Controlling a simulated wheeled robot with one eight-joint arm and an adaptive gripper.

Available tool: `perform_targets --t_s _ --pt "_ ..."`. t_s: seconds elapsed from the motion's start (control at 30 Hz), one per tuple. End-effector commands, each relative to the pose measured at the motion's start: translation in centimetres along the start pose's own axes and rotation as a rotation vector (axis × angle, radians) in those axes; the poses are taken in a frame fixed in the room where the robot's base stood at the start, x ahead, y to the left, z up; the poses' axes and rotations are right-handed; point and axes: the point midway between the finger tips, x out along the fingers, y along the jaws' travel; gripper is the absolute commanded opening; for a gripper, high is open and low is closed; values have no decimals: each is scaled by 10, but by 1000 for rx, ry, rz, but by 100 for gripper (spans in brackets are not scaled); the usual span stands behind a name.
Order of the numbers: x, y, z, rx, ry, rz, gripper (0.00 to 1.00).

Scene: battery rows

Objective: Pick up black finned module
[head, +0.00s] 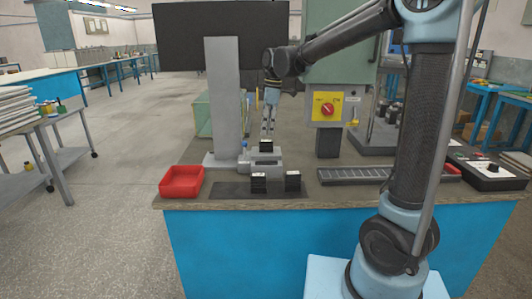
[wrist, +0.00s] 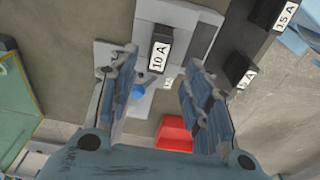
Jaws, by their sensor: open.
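A black module (wrist: 161,48) labelled "10 A" sits in a grey fixture (wrist: 205,37); it also shows in the head view (head: 266,146). Two more black modules stand on a dark mat (head: 222,189): one at left (head: 258,183) and one at right (head: 292,181). The wrist view shows them at the right, one labelled "15 A" (wrist: 285,14) and one with a partly readable label (wrist: 240,70). Fins cannot be made out on any. My gripper (head: 268,132) is open and empty above the fixture. Its fingers (wrist: 158,66) appear either side of the 10 A module in the wrist view, apart from it.
A red tray (head: 181,182) stands at the bench's left front. A grey post (head: 222,100) with a dark screen rises behind. A yellow panel with a red knob (head: 327,109) and a slotted strip (head: 352,176) lie to the right. A blue knob (wrist: 137,91) is beside the fixture.

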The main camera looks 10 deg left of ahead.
Motion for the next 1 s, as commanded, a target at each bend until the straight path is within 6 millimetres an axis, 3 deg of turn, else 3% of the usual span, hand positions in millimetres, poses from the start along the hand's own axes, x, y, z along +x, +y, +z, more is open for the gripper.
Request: perform_targets --t_s 0.1,0.37,0.7,1.0 --pt "14 0 0 0 0 0 45" --pt "29 1 1 1 0 0 45" --pt "69 2 4 1 0 0 45" --pt "74 2 4 1 0 0 45"
